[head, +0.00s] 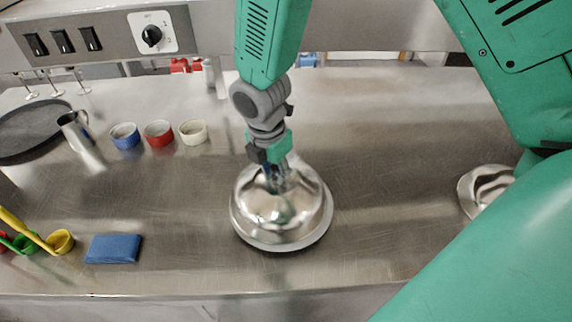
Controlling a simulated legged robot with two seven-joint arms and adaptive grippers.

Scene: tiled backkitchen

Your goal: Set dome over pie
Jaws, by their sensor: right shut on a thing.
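A shiny silver dome (300,215) is at the middle of the steel counter. My right gripper (277,185) comes down on it from above and is shut on the top of the dome, at its handle. The dome looks level, with a wide pale rim around its foot. I cannot tell whether that rim is its own edge or a plate under it. No pie shows; anything under the dome is hidden. My left gripper is out of view.
A second shiny metal piece (487,187) sits at the right, partly behind my arm. Blue (125,136), red (158,134) and cream (193,132) ramekins, a metal jug (74,130), a dark round tray (25,135), a blue cloth (113,249) and colored scoops (60,242) are left.

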